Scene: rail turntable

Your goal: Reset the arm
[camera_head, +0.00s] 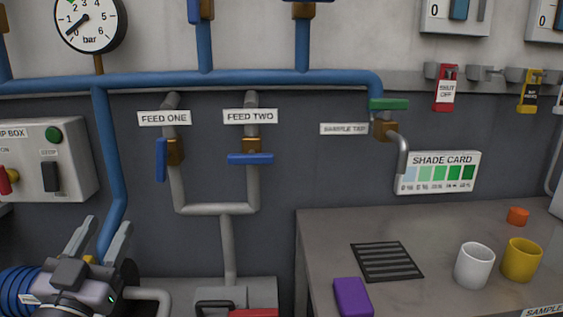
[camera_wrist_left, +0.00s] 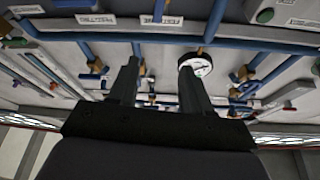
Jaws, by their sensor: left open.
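My left gripper (camera_head: 107,223) is at the lower left of the head view, its two grey fingers pointing up and apart. It is open with nothing between the fingers, in front of the grey wall and below the blue pipe. In the left wrist view the gripper (camera_wrist_left: 158,65) shows two dark, spread fingers against the pipework, with a white dial gauge (camera_wrist_left: 198,64) by the right finger. No held object shows. My right gripper is in neither view.
The control box (camera_head: 45,160) is left of the blue pipe (camera_head: 112,150). Feed one's blue handle (camera_head: 161,160) is upright; feed two's (camera_head: 250,159) lies level. The bench (camera_head: 325,232) at right holds a white mug (camera_head: 474,265), a yellow mug (camera_head: 521,260) and a purple block (camera_head: 352,297).

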